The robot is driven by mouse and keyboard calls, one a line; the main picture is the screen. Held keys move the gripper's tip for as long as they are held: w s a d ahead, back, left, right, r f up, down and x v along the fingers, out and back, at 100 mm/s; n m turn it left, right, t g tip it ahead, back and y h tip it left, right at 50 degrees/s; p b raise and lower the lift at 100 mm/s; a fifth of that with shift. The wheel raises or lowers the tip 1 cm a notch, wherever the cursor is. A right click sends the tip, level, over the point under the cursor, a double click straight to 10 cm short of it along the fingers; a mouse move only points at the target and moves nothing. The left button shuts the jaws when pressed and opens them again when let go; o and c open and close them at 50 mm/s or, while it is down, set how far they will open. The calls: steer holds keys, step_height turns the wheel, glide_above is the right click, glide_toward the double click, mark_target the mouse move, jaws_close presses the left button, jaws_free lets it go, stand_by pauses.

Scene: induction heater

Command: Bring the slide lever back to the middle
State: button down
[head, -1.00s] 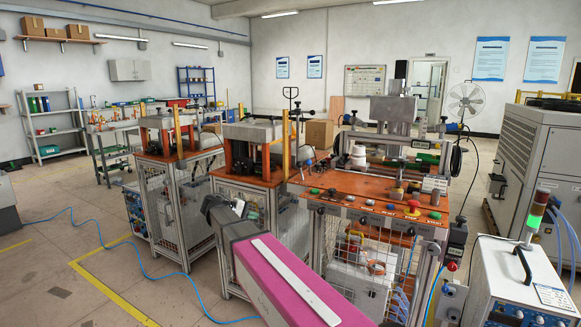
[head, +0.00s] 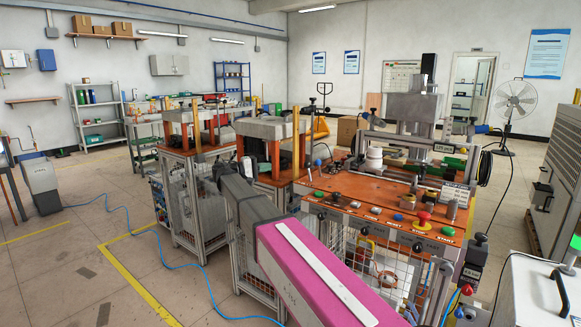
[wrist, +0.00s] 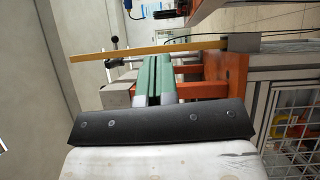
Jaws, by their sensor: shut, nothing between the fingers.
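My gripper (wrist: 156,60) shows in the wrist view with its two green fingers shut side by side and nothing held. In the head view it is hard to make out beyond my pink arm. The orange-topped bench (head: 345,190) stands right of centre in the head view, with a row of push-buttons along its front. A small blue ball knob (head: 317,163) stands at the bench's left side, among small dark levers. I cannot tell for sure which part is the slide lever. No lever is between my fingers.
A red mushroom button (head: 424,217) stands on the bench front. Two orange-framed stations (head: 275,135) stand left of the bench. A white cabinet (head: 535,290) is close at the right. A blue hose (head: 125,215) lies on the open floor at the left.

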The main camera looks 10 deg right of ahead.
mark_target(309, 172)
steer(key=d, duration=1.2)
steer(key=shift+s+d+r, duration=0.2)
steer(key=shift+d, duration=0.05)
steer(key=shift+s+d+r+m+y, duration=0.25)
steer(key=shift+s+r+m+y, duration=0.1)
steer(key=shift+m, duration=0.15)
steer(key=shift+s+d+r, duration=0.25)
steer(key=shift+s+d, duration=0.15)
steer(key=shift+w, duration=0.1)
